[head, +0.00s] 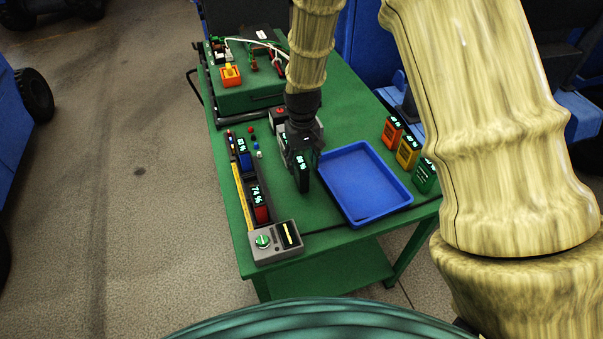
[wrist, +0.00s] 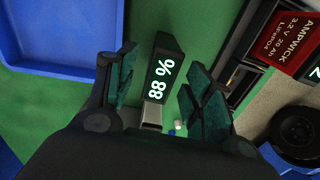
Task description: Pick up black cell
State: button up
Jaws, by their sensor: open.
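The black cell (head: 303,179) stands on the green table, left of the blue tray, with a lit percentage readout on it. In the wrist view the black cell (wrist: 162,62) shows its glowing "88 %" between my two fingers. My gripper (head: 300,150) is open, pointing down over the cell. In the wrist view my gripper (wrist: 163,82) has one dark green finger pad on each side of the cell, with green table showing in the gaps. The cell's lower part is partly hidden in the head view.
The blue tray (head: 365,182) is empty, close to the right. A long fixture at left holds a blue cell (head: 243,153) and a red cell (head: 261,207), with a grey dial box (head: 275,242) at its front. Orange (head: 391,132), yellow (head: 407,151) and green (head: 425,177) cells stand at right.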

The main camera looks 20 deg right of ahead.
jog(key=shift+w+f+p, duration=0.1)
jog(key=shift+f+p, duration=0.85)
jog(key=shift+f, duration=1.7)
jog(key=shift+c, duration=0.4)
grip_shut()
